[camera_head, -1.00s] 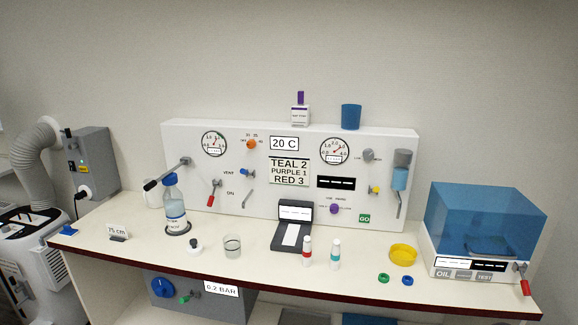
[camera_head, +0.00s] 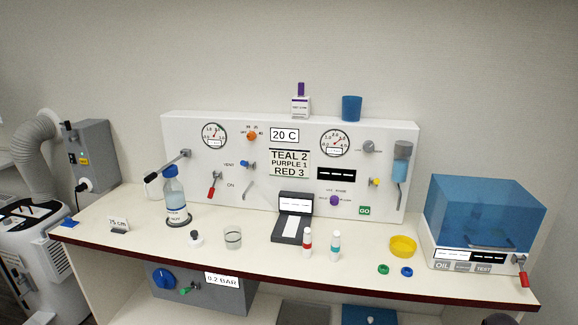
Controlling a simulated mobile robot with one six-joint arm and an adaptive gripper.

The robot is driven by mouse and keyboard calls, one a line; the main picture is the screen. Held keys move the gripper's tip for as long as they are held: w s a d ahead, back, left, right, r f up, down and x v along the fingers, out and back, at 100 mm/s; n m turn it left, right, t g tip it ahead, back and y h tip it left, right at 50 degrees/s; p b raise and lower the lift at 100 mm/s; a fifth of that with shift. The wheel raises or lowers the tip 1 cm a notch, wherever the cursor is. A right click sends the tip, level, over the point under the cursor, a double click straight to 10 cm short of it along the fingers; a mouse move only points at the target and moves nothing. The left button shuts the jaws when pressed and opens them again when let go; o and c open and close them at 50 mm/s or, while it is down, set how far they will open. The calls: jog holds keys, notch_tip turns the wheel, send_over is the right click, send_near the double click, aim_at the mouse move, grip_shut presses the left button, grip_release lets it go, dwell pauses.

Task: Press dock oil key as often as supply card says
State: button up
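The dock at the right end of the counter is a white base (camera_head: 432,247) under a blue see-through cover (camera_head: 485,205). Its front carries a key marked OIL (camera_head: 442,266), with a greyish key beside it and one marked TEST (camera_head: 484,269). A dark display with dashes sits above the keys. A card on the panel (camera_head: 289,162) reads TEAL 2, PURPLE 1, RED 3; I cannot tell whether it is the supply card. My gripper is not recognisable in view. A dark rounded shape shows at the bottom edge, below the dock; I cannot tell what it is.
A red-handled lever (camera_head: 522,272) sticks out at the dock's right front corner. A yellow dish (camera_head: 403,246), green ring (camera_head: 383,269) and blue ring (camera_head: 407,272) lie left of the dock. Two small bottles (camera_head: 307,243) stand near the middle. The counter has a dark red front edge.

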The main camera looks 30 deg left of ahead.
grip_shut()
dwell(1.0)
